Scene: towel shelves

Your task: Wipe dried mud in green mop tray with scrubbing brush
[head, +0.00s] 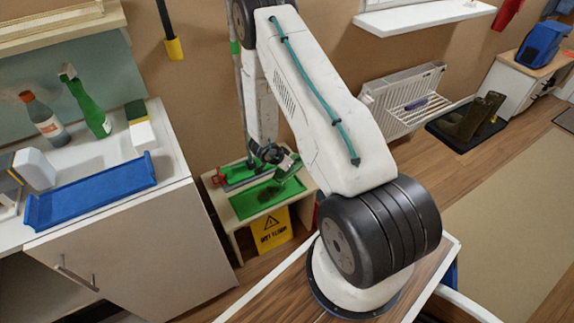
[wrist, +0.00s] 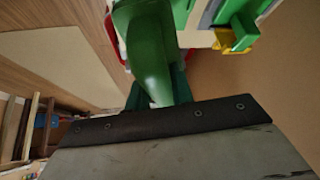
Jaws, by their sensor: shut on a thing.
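The green mop tray (head: 253,206) lies on a low pale table. A dark brown patch of dried mud (head: 268,195) shows on its floor. My gripper (head: 280,158) is above the back right part of the tray, pointing down. It is shut on a green scrubbing brush (head: 289,170), held at a tilt. In the wrist view the brush's rounded green handle (wrist: 150,55) is between my fingers (wrist: 157,92). Its bristles are hidden there. I cannot tell whether the brush touches the tray.
Behind the tray, a red and green item (head: 238,174) lies on the low table (head: 228,215). A yellow wet-floor sign (head: 271,230) stands at its front. The counter at left holds a blue tray (head: 92,193), bottles and a sponge. A radiator (head: 402,97) is at right.

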